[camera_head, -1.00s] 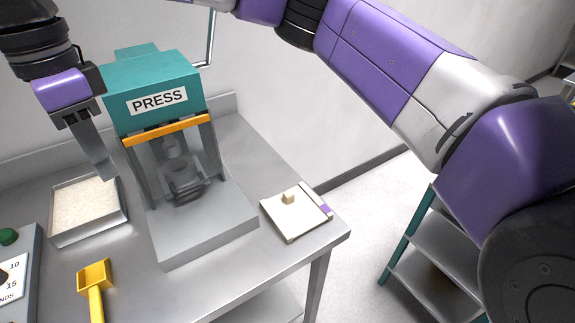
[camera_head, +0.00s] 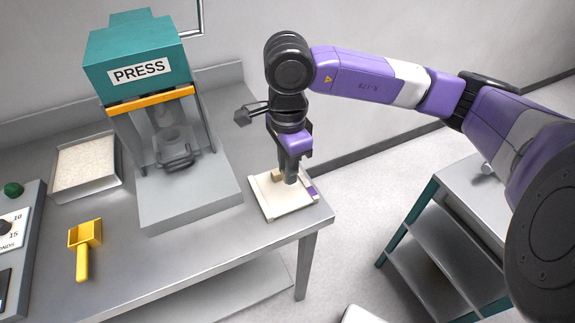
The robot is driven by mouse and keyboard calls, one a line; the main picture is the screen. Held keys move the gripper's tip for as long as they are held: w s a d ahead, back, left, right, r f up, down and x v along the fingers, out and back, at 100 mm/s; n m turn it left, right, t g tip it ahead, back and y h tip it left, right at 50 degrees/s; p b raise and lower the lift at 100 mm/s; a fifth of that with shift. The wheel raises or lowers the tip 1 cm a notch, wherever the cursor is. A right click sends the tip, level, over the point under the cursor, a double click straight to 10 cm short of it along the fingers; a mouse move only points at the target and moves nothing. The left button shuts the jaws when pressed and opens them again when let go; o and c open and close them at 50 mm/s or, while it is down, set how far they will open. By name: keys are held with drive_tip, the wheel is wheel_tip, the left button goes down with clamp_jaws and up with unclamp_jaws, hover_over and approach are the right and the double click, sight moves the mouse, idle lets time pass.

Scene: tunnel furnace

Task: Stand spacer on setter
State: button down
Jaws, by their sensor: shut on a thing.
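The setter (camera_head: 284,208) is a flat cream plate with a purple mark on its right edge, lying on the steel table right of the press. A small tan block (camera_head: 277,175), which looks like the spacer, is on its upper part. My gripper (camera_head: 290,180) points down over the setter, right beside the tan block, with its fingertips low at the plate. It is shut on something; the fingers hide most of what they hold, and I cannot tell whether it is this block.
The teal press (camera_head: 137,60) stands left of the setter. Further left are a tray of white granules (camera_head: 86,166), a yellow scoop (camera_head: 84,240) and a control panel (camera_head: 15,230). The table's right edge is close to the setter. A shelf cart (camera_head: 425,240) stands at right.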

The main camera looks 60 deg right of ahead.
drive_tip(key=b, duration=0.1)
hover_over(288, 199)
drive_tip(key=shift+f, duration=2.15)
drive_tip(key=shift+r+b, duration=0.1)
drive_tip(key=shift+b, duration=0.4)
drive_tip(key=shift+f+b, duration=1.5)
drive_tip(key=shift+b, duration=0.2)
drive_tip(key=shift+f+b, duration=0.35)
drive_tip(key=shift+b, duration=0.3)
drive_tip(key=c, duration=1.2)
unclamp_jaws()
